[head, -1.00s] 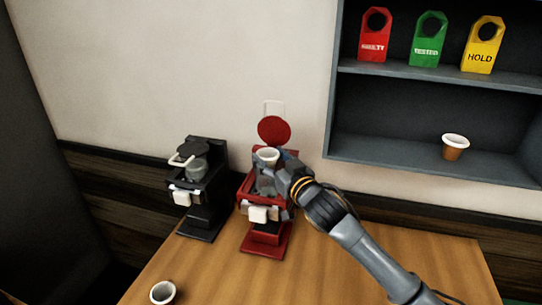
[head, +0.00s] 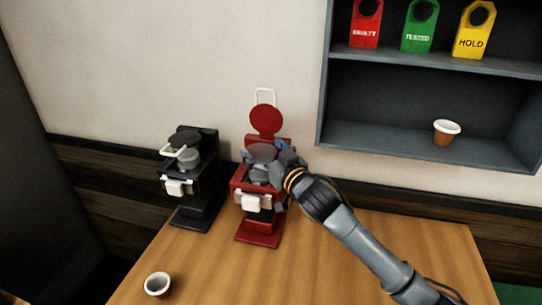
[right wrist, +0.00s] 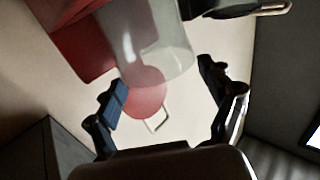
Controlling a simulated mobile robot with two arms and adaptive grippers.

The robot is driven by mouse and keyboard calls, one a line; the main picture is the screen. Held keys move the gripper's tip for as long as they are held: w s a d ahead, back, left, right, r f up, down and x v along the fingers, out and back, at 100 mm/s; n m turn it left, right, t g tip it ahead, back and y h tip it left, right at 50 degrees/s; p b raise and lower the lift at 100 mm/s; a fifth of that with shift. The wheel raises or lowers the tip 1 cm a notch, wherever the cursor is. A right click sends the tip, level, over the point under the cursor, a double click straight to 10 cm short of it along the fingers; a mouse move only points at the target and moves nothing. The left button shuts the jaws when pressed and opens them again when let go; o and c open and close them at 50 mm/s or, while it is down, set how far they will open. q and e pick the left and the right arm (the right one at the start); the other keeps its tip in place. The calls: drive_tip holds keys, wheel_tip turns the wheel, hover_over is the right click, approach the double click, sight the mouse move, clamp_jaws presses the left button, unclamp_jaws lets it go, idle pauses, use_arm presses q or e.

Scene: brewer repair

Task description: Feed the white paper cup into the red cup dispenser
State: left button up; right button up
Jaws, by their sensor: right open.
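The red cup dispenser (head: 259,230) stands on the table against the wall. Its round red lid (head: 265,119) is raised, with a pale handle loop above it. My right gripper (head: 262,168) is open around the dispenser's upper part, where a grey cylinder (head: 264,151) shows. In the right wrist view, the open fingers (right wrist: 165,88) are spread wide, with the translucent cylinder (right wrist: 165,40) beyond them and the red lid (right wrist: 143,92) between them. No white cup is visible in the gripper; whether one is inside the cylinder I cannot tell. My left gripper is out of view.
A black dispenser (head: 195,205) stands just left of the red one. A white cup (head: 158,284) is at the table's front left. A white-rimmed brown cup (head: 446,132) is on the shelf (head: 390,145), below red, green and yellow tags. The right table surface (head: 430,250) is clear.

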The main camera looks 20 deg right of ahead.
drive_tip(key=s+d, duration=0.2)
drive_tip(key=s, duration=0.9)
drive_tip(key=shift+s, duration=0.25)
drive_tip(key=shift+d+f, duration=0.1)
